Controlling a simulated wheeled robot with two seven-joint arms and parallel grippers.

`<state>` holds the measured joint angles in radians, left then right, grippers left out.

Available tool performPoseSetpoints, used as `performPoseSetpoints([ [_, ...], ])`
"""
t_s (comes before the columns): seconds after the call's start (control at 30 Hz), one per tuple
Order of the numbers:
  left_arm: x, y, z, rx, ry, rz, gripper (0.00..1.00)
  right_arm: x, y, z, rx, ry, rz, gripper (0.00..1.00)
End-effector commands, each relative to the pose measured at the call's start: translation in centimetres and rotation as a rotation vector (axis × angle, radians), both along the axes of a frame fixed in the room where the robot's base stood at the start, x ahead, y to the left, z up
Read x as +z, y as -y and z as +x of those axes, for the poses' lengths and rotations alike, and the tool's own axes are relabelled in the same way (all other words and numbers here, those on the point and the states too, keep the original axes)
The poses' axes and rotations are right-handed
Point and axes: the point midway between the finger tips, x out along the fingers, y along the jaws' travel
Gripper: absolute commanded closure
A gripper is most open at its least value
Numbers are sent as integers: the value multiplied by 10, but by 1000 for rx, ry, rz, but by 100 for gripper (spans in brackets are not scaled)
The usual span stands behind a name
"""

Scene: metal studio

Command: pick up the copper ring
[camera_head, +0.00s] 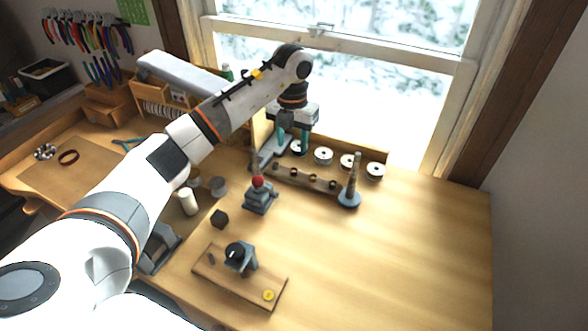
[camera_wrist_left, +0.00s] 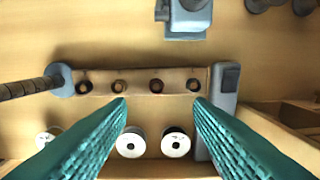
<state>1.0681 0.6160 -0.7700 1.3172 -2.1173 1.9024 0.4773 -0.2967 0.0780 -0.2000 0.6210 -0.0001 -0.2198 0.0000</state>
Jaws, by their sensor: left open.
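Several small dark and brownish rings sit in a row on a wooden strip (camera_head: 304,179). The strip also shows in the left wrist view (camera_wrist_left: 138,76). The rings are too small for me to tell surely which is copper; one brownish ring (camera_wrist_left: 156,86) lies in line with the gap between my fingers. My left gripper (camera_head: 293,146) is open and empty, above the back of the strip. In the left wrist view its teal fingers (camera_wrist_left: 160,106) point toward the strip, with the rings just beyond the tips. My right gripper is not in view.
White spools (camera_head: 323,156) stand behind the strip. A dark tapered rod on a round base (camera_head: 349,198) stands at its right end. A grey block with a red ball (camera_head: 258,190) is in front. The bench's right side is clear.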

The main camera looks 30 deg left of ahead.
Motion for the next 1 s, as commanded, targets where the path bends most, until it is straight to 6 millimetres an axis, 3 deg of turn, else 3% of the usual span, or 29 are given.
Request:
performPoseSetpoints([
  [0.2,-27,0,0,0,-1,-2,53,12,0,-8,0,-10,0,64],
  [0.37,-37,2,-1,-2,-2,-4,53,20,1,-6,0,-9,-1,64],
  [0.5,-58,6,-2,-2,-4,-4,53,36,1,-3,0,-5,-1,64],
  [0.63,-76,6,-1,-2,-2,-4,53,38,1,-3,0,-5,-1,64],
  [0.93,-83,5,-1,-3,2,-4,53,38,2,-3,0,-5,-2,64],
  [1.0,-83,5,-1,-3,2,-4,63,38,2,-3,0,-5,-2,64],
])
